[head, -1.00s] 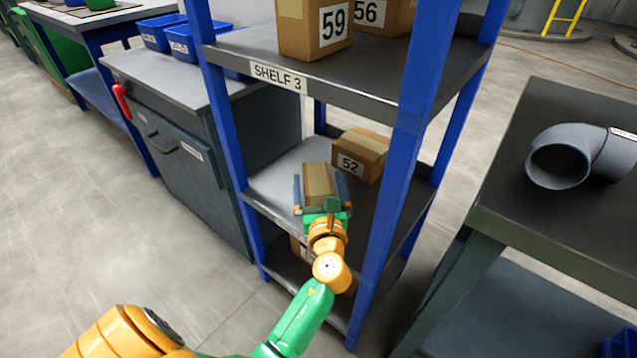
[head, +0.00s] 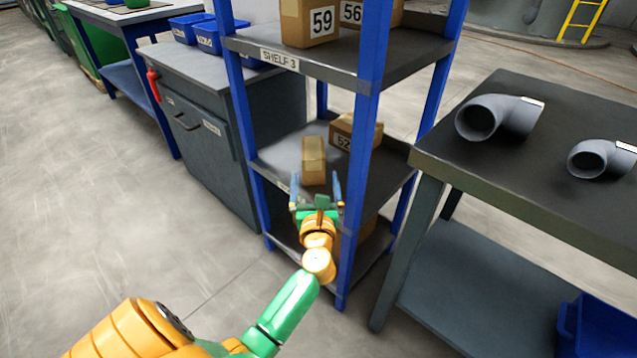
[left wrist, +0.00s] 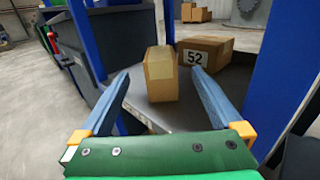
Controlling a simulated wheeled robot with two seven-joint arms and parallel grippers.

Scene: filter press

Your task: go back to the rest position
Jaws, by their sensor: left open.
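My left gripper (head: 316,190) is open, with its two blue fingers apart and nothing between them. It is in front of the middle level of the shelf rack (head: 281,186). A small brown box (head: 313,161) stands on that level just beyond the fingertips, apart from them. In the left wrist view my left gripper (left wrist: 168,98) shows its fingers spread, with the small box (left wrist: 161,76) ahead between their lines. My right gripper is not in view.
Box 52 (head: 357,131) stands behind the small box. Boxes 59 (head: 309,22) and 56 (head: 352,13) stand on the upper level. A blue upright (head: 362,130) is close right of my gripper. A table with grey pipe elbows (head: 500,116) stands right. Open floor lies left.

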